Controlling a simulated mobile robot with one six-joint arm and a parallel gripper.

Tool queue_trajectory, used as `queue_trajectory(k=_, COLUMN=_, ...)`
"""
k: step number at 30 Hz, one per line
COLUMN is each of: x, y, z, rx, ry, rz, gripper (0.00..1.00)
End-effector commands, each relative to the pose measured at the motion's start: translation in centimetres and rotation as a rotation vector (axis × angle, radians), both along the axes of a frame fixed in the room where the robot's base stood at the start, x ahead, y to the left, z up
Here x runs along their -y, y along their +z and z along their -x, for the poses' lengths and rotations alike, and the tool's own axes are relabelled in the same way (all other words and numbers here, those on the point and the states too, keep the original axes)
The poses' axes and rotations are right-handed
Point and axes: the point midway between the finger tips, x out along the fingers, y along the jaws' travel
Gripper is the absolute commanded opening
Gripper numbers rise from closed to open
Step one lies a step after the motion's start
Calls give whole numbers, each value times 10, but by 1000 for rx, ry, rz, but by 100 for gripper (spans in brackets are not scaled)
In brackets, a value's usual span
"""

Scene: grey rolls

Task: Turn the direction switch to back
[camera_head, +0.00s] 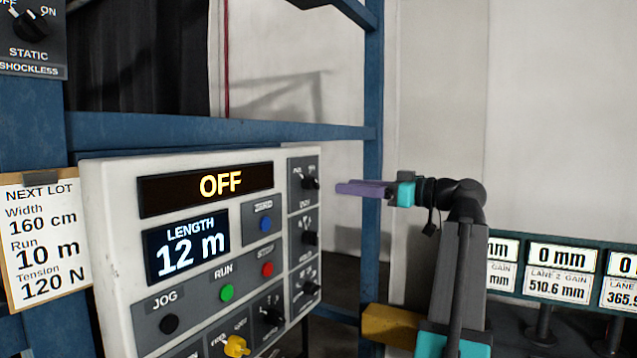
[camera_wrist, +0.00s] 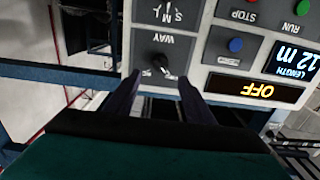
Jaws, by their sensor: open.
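The direction switch, a dark knob marked WAY, is at the top of the right column of the white control panel (camera_head: 120,230). I see the knob (camera_head: 309,182) in the head view and upside down in the wrist view (camera_wrist: 163,63). Its end labels are too small to read, and I cannot tell which one it points to. My gripper (camera_head: 345,188), with purple fingers, is to the right of the knob in the head view. In the wrist view the open fingers (camera_wrist: 156,82) point toward the knob, with nothing held between them.
The panel display (camera_head: 221,182) reads OFF and the length screen (camera_head: 187,244) reads 12 m. More dark knobs (camera_head: 309,238) sit below the switch. Red, green and blue buttons and a yellow knob (camera_head: 236,346) are on the panel. Blue frame bars (camera_head: 220,130) run above and behind.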

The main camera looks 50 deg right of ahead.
Motion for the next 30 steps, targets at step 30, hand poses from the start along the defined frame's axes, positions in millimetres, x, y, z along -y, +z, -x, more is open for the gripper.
queue_trajectory(k=30, x=-24, y=0, z=-95, rx=0, ry=3, rz=0, gripper=49)
